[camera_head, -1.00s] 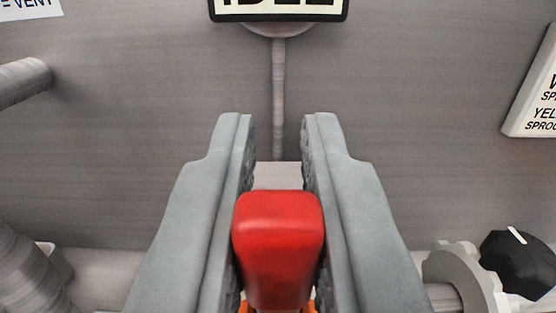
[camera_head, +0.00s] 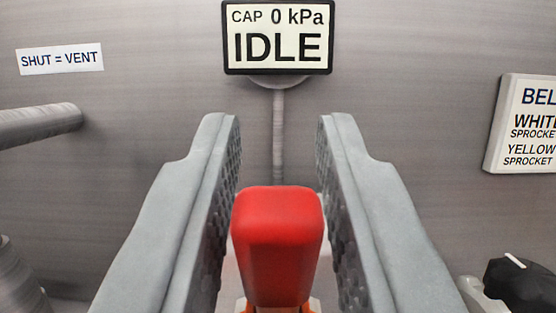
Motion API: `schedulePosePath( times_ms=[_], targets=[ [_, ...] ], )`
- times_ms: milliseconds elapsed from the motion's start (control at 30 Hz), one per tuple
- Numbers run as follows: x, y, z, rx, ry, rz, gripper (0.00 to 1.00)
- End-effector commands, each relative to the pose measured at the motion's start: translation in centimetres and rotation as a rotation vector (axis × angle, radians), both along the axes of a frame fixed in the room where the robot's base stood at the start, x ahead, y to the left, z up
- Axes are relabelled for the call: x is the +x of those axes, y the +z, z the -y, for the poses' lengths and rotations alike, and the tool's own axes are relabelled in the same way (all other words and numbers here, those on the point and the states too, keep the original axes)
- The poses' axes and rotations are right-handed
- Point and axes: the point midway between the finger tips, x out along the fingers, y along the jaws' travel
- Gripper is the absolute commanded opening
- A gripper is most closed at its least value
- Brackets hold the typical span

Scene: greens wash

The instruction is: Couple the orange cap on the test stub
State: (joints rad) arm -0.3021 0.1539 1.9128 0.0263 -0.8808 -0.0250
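A red block-shaped piece (camera_head: 278,245) stands between the fingers of my gripper (camera_head: 278,135). The fingers are spread, with a gap on each side of the red piece, so the gripper is open. A little orange (camera_head: 248,306) shows under the red piece at the bottom edge of the view; it may be the orange cap, mostly hidden behind the red piece. I cannot make out the test stub. A display (camera_head: 277,38) reading "CAP 0 kPa IDLE" is on the wall ahead.
A grey pipe (camera_head: 45,124) juts in at left below a "SHUT = VENT" label (camera_head: 60,59). A sprocket sign (camera_head: 525,125) is at right, above a black knob (camera_head: 520,285) with a white mark. Another grey cylinder (camera_head: 18,285) is at lower left.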

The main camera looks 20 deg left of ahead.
Motion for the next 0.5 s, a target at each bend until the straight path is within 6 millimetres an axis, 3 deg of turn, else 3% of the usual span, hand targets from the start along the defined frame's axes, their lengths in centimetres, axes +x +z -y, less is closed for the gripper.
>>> schedulePosePath(
  times_ms=[333,500],
  targets=[
    [-0.1,0.0,0.0,0.000,0.000,0.000,0.36],
    [-1.3,-0.4,0.4,0.000,0.000,0.000,0.36]
  ],
)
